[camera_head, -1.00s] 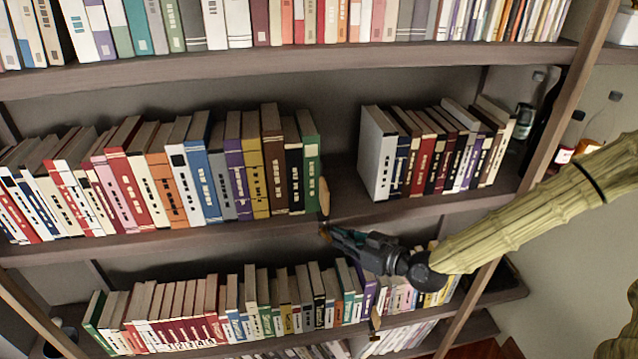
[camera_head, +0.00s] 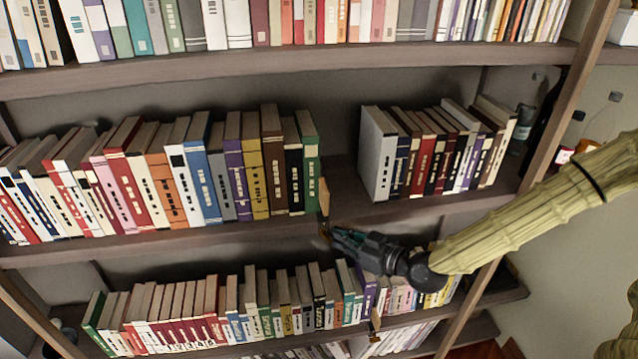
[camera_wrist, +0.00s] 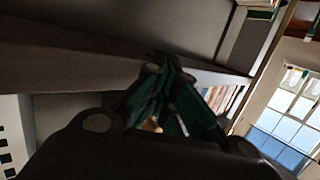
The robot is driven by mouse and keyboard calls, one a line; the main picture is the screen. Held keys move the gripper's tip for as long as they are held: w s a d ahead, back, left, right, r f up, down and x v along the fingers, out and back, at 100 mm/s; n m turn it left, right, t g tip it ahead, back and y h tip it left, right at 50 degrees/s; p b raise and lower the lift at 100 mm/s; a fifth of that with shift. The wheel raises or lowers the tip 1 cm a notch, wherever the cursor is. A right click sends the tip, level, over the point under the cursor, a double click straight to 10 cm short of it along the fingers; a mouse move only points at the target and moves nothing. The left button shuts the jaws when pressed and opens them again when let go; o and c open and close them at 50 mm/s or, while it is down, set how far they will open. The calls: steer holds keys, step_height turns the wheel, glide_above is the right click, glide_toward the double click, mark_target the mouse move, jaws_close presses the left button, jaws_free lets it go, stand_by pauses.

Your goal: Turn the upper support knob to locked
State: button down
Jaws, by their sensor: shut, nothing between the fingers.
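The upper wooden support (camera_head: 324,197) stands upright at the front of the middle shelf, just right of a green book. A small brownish knob (camera_head: 325,234) shows below it at the shelf's front edge, partly hidden by my fingertips. My gripper (camera_head: 333,233) is shut and empty, its tips close beside the knob; I cannot tell whether they touch it. In the wrist view my gripper's green fingers (camera_wrist: 165,68) come together near the shelf's dark underside. A small tan patch shows between the finger links, unclear. I cannot read the knob's locked or unlocked position.
A second wooden support (camera_head: 375,320) stands on the lower shelf, below my gripper. Books (camera_head: 430,150) stand right of a gap on that shelf. A wooden post (camera_head: 560,110) rises behind my arm.

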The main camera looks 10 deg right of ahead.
steer(key=shift+d, duration=1.75)
steer(key=shift+s, duration=0.1)
steer(key=v, duration=1.2)
